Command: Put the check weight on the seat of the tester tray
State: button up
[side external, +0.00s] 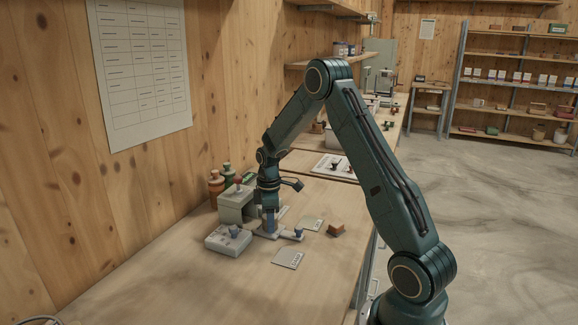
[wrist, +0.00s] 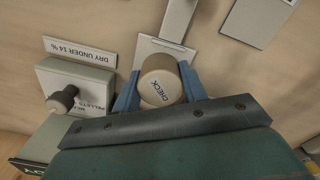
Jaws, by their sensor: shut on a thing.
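The check weight (wrist: 161,84) is a beige round piece marked CHECK. In the wrist view it sits between the two blue fingers of my gripper (wrist: 158,92), which is shut on it. A pale plate (wrist: 150,46), apparently the tester tray, lies just beyond the weight and is partly hidden by it; its seat is not visible. In the side view my gripper (side external: 270,221) points straight down, low over the light tray (side external: 285,235) in front of the grey-green tester box (side external: 237,206). I cannot tell there whether the weight touches the tray.
A pale box with a knob (side external: 228,240) stands left of my gripper, labelled PELLETS in the wrist view (wrist: 80,88). Flat cards (side external: 288,259) lie nearby.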

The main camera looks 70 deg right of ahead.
jog(key=shift+f, duration=0.1)
jog(key=o, duration=1.2)
notch_tip(320, 180, up, 12)
jog(key=shift+r, duration=0.15)
dwell(0.4)
